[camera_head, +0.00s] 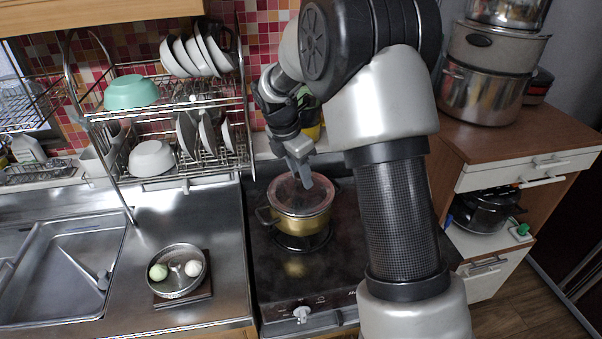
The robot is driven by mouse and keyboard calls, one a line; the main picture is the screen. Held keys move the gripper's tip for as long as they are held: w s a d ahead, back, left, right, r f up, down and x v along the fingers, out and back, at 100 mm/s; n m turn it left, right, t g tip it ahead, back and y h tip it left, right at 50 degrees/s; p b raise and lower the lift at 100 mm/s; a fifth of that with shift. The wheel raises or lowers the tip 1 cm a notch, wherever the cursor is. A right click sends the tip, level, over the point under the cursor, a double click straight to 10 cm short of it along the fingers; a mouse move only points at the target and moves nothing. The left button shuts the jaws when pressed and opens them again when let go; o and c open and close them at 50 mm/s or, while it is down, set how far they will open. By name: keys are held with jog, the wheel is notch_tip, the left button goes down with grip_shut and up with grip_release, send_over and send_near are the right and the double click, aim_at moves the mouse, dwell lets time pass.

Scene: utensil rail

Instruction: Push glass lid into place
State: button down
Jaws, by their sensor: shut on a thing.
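The glass lid (290,197) is a clear, slightly reddish-looking disc with a rim. It lies over the mouth of a gold-coloured pot (300,225) with dark side handles, which stands on the dark stovetop. My gripper (302,182) points down at the middle of the lid, with its fingertips at the lid's top. It is shut on the lid, apparently at its knob, which the fingers hide. I cannot tell whether the lid's rim sits flush on the pot all round. My arm covers the area right of the pot.
A steel pan (178,290) with round pale items stands on the counter at left. A dish rack (165,120) with bowls and plates rises behind it. The sink (65,265) is far left. Stacked pots (485,75) stand on the right cabinet. The front stovetop is clear.

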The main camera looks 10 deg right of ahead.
jog(key=shift+f, duration=0.65)
jog(key=c, duration=1.3)
grip_release()
jog(key=shift+c, duration=0.2)
jog(key=v, duration=1.7)
jog(key=shift+r+p, duration=0.3)
jog(key=shift+r, duration=0.05)
jog(key=s+d+r+m+t+y+p, duration=0.1)
jog(key=s+d+r+m, duration=0.15)
jog(key=s+m, duration=0.4)
jog(key=s+d+r+m+t+y, duration=0.1)
jog(key=s+r+m, duration=0.35)
jog(key=s, duration=0.35)
jog(key=s+f+m+t+y+p, duration=0.1)
jog(key=s+f+m+t, duration=0.1)
jog(key=s+m, duration=1)
jog(key=shift+s+d+f, duration=0.45)
jog(key=shift+s+f, duration=0.25)
jog(key=shift+f, duration=0.15)
